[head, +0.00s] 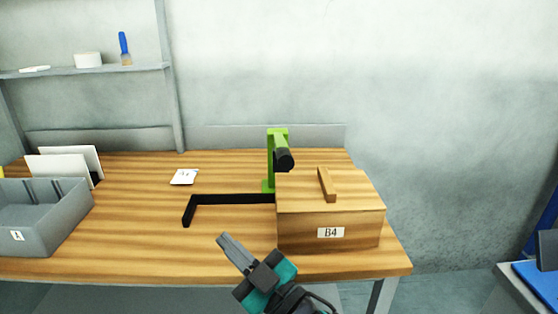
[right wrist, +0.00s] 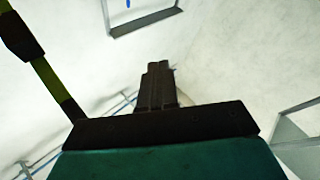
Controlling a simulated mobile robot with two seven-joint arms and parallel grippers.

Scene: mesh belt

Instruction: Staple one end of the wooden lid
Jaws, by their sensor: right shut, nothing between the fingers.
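A wooden box labelled B4 (head: 300,236) stands at the right of the table, with its wooden lid (head: 349,194) on top. A wooden bar (head: 326,184) lies on the lid as a handle. A green stapler post (head: 271,160) with a black round head (head: 284,160) stands at the lid's left back corner. My right gripper (head: 222,238) is in front of the box, to its left, over the table's front part. Its fingers are shut together and empty, also in the right wrist view (right wrist: 159,70). My left gripper does not show.
A black L-shaped guide (head: 228,199) lies left of the box on the table (head: 130,235). A grey bin (head: 75,225) stands at the left, with white panels (head: 62,168) behind it. A white card (head: 184,177) lies mid-table. The table's left middle is clear.

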